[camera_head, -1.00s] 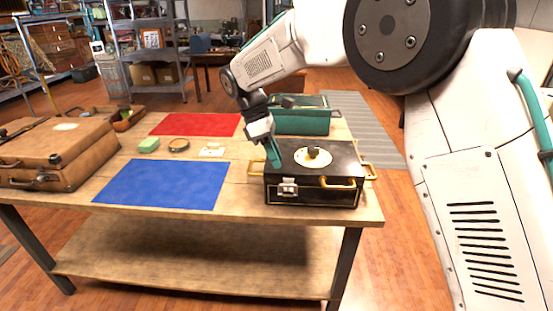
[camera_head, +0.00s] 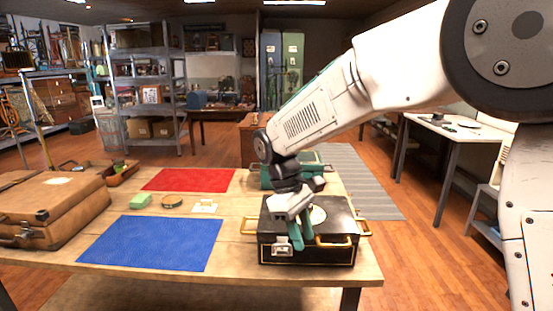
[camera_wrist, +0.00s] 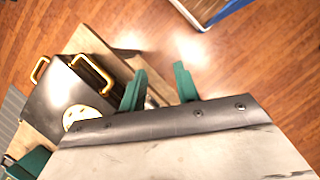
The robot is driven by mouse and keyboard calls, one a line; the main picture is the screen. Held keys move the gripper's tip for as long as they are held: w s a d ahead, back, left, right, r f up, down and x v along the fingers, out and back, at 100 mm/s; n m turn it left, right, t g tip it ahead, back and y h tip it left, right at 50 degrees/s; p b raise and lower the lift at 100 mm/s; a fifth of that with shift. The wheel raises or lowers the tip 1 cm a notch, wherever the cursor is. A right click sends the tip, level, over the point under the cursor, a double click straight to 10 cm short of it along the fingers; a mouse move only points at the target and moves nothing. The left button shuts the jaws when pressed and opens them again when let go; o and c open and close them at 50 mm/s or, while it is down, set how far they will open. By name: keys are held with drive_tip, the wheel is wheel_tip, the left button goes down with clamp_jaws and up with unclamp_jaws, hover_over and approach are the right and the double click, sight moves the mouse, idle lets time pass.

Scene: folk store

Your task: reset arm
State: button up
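My gripper (camera_head: 297,236) shows in the head view in front of the black case (camera_head: 335,250), overlapping its front left part. Its two green fingers are apart with nothing between them; the wrist view shows the same gap between the fingers (camera_wrist: 160,90). The black case has gold handles, a silver latch and a round cream disc on its lid. In the wrist view the case (camera_wrist: 55,95) lies left of the fingers, and bare floor shows beyond the fingertips. I cannot tell how far the fingers are from the case.
The wooden table (camera_head: 235,270) also bears a brown suitcase (camera_head: 50,215), a blue mat (camera_head: 155,242), a red mat (camera_head: 190,180), a green block (camera_head: 140,201), a round tin (camera_head: 172,201) and a green box (camera_head: 262,178). A white table (camera_head: 455,125) stands at right.

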drive_tip(key=s+d+r+m+t+y, duration=0.1)
drive_tip(key=s+d+m, duration=0.4)
drive_tip(key=s+d, duration=0.5)
drive_tip(key=s+d+r+m+t+y, duration=0.2)
drive_tip(key=s+d+r+m, duration=0.3)
drive_tip(key=s+d, duration=0.6)
drive_tip(key=s+m+t, duration=0.1)
drive_tip(key=s, duration=0.4)
drive_tip(key=shift+s, duration=0.2)
